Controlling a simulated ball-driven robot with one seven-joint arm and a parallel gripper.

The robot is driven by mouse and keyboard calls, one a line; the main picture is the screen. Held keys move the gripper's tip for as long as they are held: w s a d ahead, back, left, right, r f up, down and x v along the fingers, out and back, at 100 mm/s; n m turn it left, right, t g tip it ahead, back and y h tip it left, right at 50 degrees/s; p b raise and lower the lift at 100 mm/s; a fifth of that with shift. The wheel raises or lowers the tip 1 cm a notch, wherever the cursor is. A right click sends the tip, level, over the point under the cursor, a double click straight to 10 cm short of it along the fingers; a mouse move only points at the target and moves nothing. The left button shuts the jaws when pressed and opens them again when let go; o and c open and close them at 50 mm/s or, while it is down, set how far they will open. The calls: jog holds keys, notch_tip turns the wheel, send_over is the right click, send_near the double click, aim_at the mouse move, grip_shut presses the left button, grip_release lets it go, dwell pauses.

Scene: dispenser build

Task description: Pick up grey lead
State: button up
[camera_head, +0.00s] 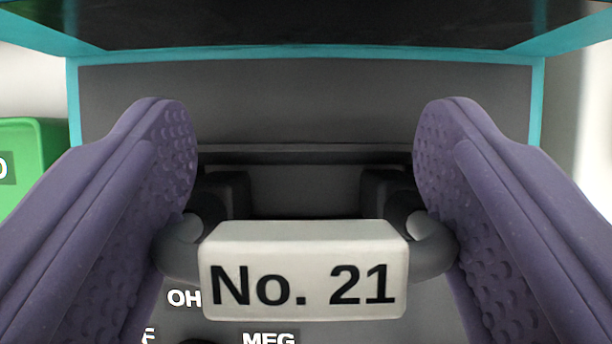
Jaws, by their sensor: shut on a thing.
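My gripper (303,165) shows as two purple, dimpled fingers, one at each side of the picture. A grey lead (435,255) lies crosswise between them, with its rounded grey ends against the inner faces of the fingers. A white block tag (303,250) reading "No. 21" covers the middle of the lead. The fingers are wide apart but shut on the lead. The lead's underside and whatever is behind the tag are hidden.
A dark grey housing with a teal frame (537,95) stands straight ahead. Two dark blocks (385,190) sit in it behind the lead. White lettering (268,338) shows on a dark surface below. A green object (35,160) is at the left edge.

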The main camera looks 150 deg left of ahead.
jog(key=shift+c, duration=0.5)
jog(key=shift+r, duration=0.1)
jog(key=shift+r, duration=0.25)
notch_tip(320, 180, up, 3)
jog(key=shift+r+p, duration=0.15)
jog(key=shift+p, duration=0.95)
jog(key=s, duration=0.3)
jog(key=s+a+b, duration=0.1)
jog(key=s, duration=0.3)
jog(key=s+a, duration=0.1)
jog(key=s, duration=0.3)
jog(key=shift+r, duration=0.3)
jog(key=s+b, duration=0.2)
jog(key=b, duration=0.1)
jog(key=s+b, duration=0.1)
jog(key=b, duration=0.1)
jog(key=shift+s+a+b, duration=0.35)
jog(key=shift+b, duration=0.05)
jog(key=shift+s+a+r, duration=0.1)
jog(key=shift+s+r, duration=0.1)
jog(key=shift+s, duration=0.3)
